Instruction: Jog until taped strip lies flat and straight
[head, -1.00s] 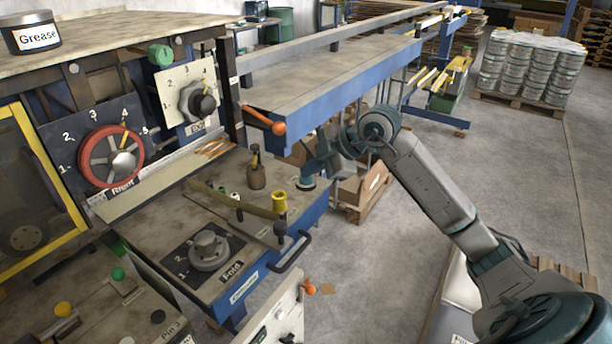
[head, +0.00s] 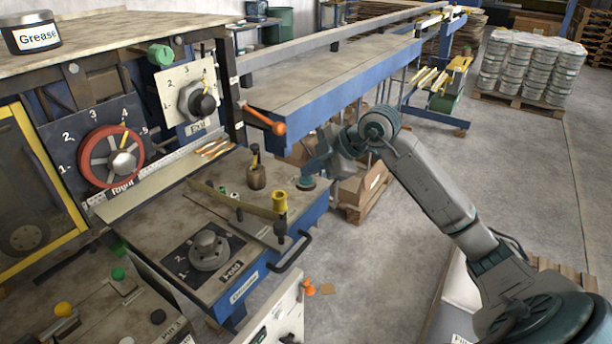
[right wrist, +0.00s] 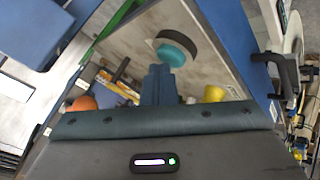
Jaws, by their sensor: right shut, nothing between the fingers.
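My right gripper (head: 318,165) is shut and empty. It hangs just above a teal round button (head: 306,183) at the far right corner of the machine's worktop. In the right wrist view the shut fingers (right wrist: 158,78) point toward the teal button (right wrist: 172,52); I cannot tell whether they touch it. My left gripper is not in view.
On the worktop are a yellow-topped post (head: 280,202), a wooden tool holder (head: 256,177) and a Fold dial (head: 208,250). A red Right handwheel (head: 110,157) and an Exit dial (head: 197,102) are on upright panels. An orange-ended lever (head: 278,128) sticks out near my gripper.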

